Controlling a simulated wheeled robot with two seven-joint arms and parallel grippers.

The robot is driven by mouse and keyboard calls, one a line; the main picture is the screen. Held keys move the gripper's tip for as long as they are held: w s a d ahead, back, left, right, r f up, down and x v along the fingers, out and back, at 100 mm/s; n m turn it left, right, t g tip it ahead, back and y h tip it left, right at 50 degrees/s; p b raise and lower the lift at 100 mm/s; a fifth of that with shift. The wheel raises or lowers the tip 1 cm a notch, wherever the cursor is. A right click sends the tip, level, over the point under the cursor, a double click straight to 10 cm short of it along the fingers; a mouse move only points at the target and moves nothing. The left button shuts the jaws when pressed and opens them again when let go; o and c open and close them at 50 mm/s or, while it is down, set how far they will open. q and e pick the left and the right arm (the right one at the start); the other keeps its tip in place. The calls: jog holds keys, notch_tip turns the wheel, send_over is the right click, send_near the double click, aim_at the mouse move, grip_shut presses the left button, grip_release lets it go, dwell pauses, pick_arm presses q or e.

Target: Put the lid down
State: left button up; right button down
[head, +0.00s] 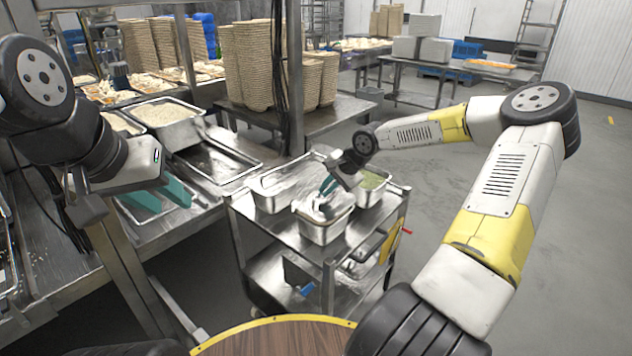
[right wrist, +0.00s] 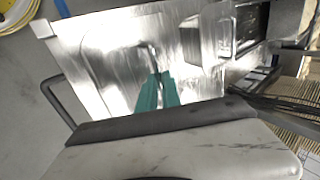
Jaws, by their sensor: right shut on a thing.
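My right gripper (head: 327,186) is above the metal cart, its teal fingers shut on the lid's handle. The lid (head: 309,209) is a shiny metal sheet over the front metal container (head: 325,233); I cannot tell whether it rests on the rim. In the right wrist view the lid (right wrist: 110,60) fills much of the picture, with the closed teal fingertips (right wrist: 157,84) at its thin handle. My left gripper (head: 160,197) is open and empty at the left, by the shelf counter, its two teal fingers apart.
A rice tray (head: 165,113) stands on the left counter. Stacked brown trays (head: 250,65) stand behind. Grey floor (head: 540,230) is clear at the right.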

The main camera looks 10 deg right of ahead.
jog(key=shift+a+f, duration=0.1)
jog(key=shift+f, duration=0.2)
jog(key=shift+f, duration=0.4)
jog(key=c, duration=1.5)
grip_release()
jog(key=shift+c, duration=0.2)
